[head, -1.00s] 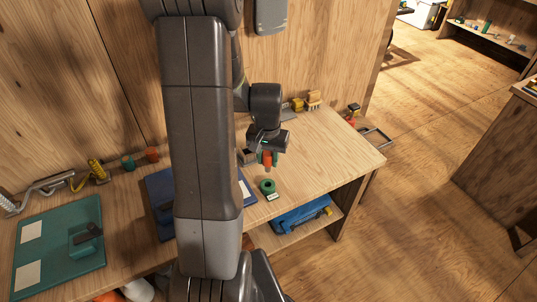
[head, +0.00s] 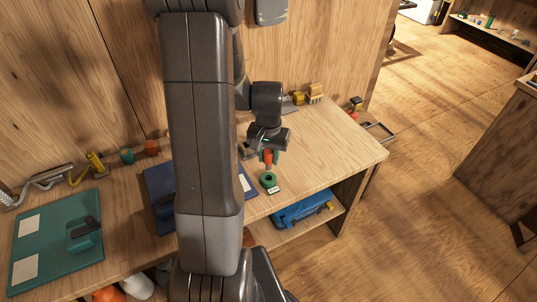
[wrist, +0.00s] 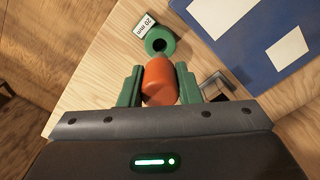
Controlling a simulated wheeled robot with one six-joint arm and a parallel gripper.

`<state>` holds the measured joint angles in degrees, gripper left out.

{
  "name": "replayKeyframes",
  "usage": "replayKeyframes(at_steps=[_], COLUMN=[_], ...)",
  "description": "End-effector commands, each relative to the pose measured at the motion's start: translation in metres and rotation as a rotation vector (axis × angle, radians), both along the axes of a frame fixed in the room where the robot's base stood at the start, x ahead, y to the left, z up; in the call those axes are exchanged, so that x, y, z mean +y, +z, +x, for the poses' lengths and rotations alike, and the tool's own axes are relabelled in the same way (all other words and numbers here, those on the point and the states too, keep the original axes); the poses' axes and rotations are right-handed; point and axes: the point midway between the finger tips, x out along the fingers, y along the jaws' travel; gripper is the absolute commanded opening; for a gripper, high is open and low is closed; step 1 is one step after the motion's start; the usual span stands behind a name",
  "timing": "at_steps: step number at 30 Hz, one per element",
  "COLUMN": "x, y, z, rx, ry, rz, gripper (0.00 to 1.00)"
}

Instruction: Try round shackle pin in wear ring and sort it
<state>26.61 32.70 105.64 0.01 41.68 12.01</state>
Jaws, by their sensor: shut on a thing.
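My gripper (head: 268,155) is shut on an orange round pin (wrist: 159,82), which sits between the green fingers in the wrist view. The pin also shows in the head view (head: 268,157), pointing down above the wear ring. The green wear ring (head: 269,178) lies on the wooden bench, and a white tag reading "20 mm" (wrist: 146,25) is beside it. In the wrist view the ring (wrist: 169,38) shows its dark open hole, just beyond the pin. The pin's lower end looks close to the ring; whether they touch I cannot tell.
A blue mat (wrist: 225,45) with white patches lies beside the ring. A green mat (head: 45,255) with a green block-like thing is at left. Small coloured items stand along the wall. A blue case (head: 300,212) is on the shelf below. The bench's right end is mostly clear.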

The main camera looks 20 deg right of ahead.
Motion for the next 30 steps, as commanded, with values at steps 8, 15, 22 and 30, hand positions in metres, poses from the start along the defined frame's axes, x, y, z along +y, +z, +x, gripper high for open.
replayKeyframes(at_steps=[8, 15, 22, 30], x=[0.0, 0.0, 0.0, 0.0], y=[-0.02, -0.034, -0.042, -0.042], z=[0.0, 0.0, 0.0, 0.0], rx=[0.0, 0.0, 0.0, 0.0], ry=[0.0, 0.0, 0.0, 0.0], rz=[0.0, 0.0, 0.0, 0.0], gripper=[0.03, 0.03, 0.03, 0.03])
